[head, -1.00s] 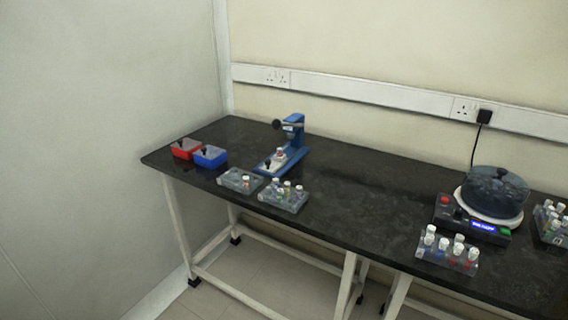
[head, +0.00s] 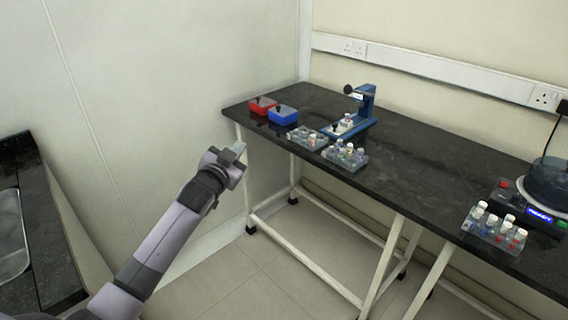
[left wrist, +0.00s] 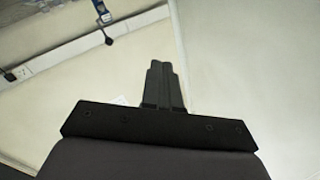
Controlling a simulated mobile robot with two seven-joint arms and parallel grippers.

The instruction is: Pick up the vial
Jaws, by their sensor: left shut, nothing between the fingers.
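Several capped vials stand in clear racks on the black bench; I cannot tell which one is the vial of the task. One rack of vials (head: 345,157) is near the bench's front edge, with another rack (head: 307,138) just left of it. A third rack (head: 493,231) with white-capped vials is at the right. A vial (head: 347,119) also appears on the blue device. My left gripper (head: 238,149) is in the air left of the bench, apart from all vials. In the left wrist view its fingers (left wrist: 162,85) are together and empty. My right gripper is not in view.
The black bench (head: 420,160) carries a red box (head: 262,105), a blue box (head: 283,115), a blue press-like device (head: 363,112) and a round dark vessel on a control unit (head: 540,212). Another dark counter (head: 45,225) with a sink is at far left. The bench middle is clear.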

